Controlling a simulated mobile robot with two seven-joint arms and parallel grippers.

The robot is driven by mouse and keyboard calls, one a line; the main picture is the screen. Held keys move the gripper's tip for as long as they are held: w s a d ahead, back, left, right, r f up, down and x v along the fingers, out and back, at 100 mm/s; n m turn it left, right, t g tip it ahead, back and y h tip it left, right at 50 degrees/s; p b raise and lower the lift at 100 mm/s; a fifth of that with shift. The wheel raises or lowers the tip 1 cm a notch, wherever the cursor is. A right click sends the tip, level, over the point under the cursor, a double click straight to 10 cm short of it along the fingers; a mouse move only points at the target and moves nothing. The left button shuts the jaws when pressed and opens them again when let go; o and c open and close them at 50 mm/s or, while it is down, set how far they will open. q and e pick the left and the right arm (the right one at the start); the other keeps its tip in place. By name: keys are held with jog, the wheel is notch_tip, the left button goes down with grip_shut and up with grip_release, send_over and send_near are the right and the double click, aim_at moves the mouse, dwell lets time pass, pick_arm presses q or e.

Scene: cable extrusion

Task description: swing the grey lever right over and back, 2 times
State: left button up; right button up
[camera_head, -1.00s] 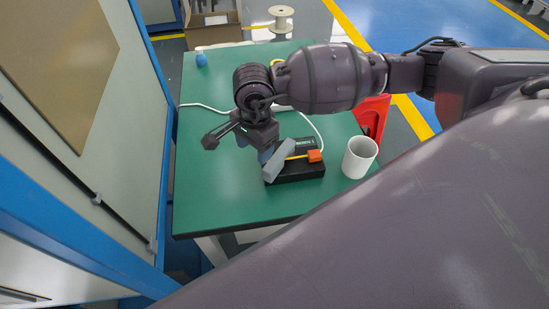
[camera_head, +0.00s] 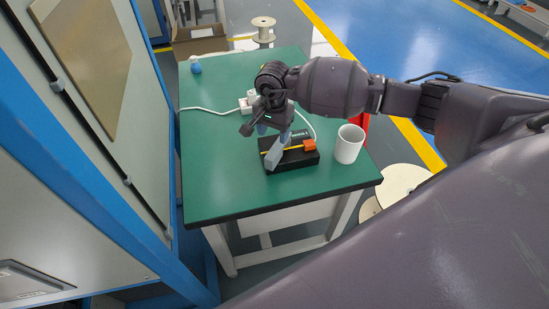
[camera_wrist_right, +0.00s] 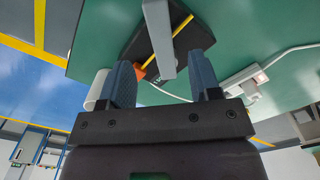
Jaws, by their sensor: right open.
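The grey lever (camera_head: 273,154) is a flat bar on a black box (camera_head: 302,161) with a yellow strip and an orange block (camera_head: 309,145), near the table's front edge. My right gripper (camera_head: 274,130) is above the lever, pointing down. In the right wrist view my right gripper (camera_wrist_right: 161,62) is open. Its two blue-grey fingers stand apart, with the near end of the grey lever (camera_wrist_right: 158,35) showing between their tips. I cannot tell whether either finger touches the lever. My left gripper is not in view.
A white mug (camera_head: 348,146) stands right of the box. A white socket block (camera_head: 250,101) with a cable lies behind my gripper. A small blue object (camera_head: 195,68) is at the back left. The green table (camera_head: 215,165) is clear on the left. A tall cabinet borders it.

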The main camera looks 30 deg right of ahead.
aim_at(273, 152)
notch_tip(273, 152, down, 10)
jog(key=shift+s+a+f, duration=0.1)
jog(key=shift+f, duration=0.1)
dwell(0.3)
jog(key=shift+c, duration=0.4)
grip_shut()
